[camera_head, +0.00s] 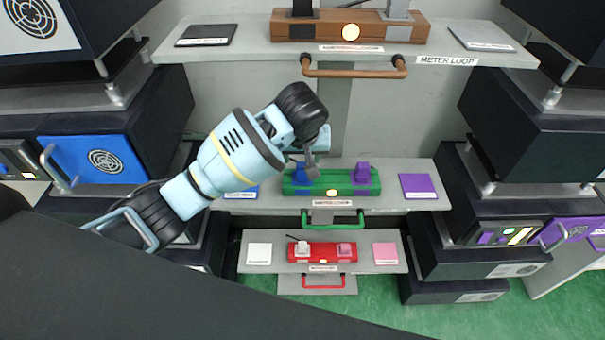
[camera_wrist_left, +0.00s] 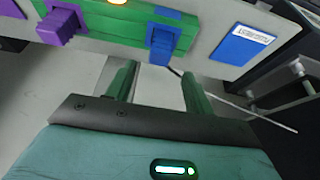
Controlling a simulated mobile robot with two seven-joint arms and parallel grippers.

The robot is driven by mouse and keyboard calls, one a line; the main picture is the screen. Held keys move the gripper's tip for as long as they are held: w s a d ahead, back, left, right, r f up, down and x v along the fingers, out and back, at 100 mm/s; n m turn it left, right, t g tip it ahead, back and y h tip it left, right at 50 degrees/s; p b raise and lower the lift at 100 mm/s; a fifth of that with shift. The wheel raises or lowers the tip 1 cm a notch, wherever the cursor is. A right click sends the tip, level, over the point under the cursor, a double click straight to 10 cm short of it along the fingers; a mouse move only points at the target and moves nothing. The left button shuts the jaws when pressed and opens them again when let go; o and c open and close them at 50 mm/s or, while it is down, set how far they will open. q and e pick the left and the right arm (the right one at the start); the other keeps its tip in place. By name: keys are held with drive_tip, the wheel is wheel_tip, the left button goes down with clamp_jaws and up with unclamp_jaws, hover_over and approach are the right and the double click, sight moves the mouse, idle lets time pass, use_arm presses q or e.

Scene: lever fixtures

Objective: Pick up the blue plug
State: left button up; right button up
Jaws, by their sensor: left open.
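The blue plug (camera_head: 301,174) stands upright at the left end of a green block (camera_head: 330,187) on the middle shelf. It also shows in the left wrist view (camera_wrist_left: 161,44), ahead of my fingertips and roughly in line with the gap between them. A purple plug (camera_head: 362,173) stands at the block's right end. My left gripper (camera_head: 308,158) is open and empty, just above and partly in front of the blue plug in the head view. Its two fingers show spread in the left wrist view (camera_wrist_left: 157,80). My right gripper is not in view.
A blue pad (camera_head: 241,194) and a purple pad (camera_head: 418,186) flank the green block. A green handle (camera_head: 333,222) hangs below the shelf. A brown handle (camera_head: 354,71) juts out under the top shelf.

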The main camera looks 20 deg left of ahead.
sight(302, 165)
use_arm(q)
drive_tip(key=shift+x, duration=2.85)
drive_tip(key=shift+s+d, duration=0.1)
drive_tip(key=shift+c, duration=0.4)
drive_tip(key=c, duration=1)
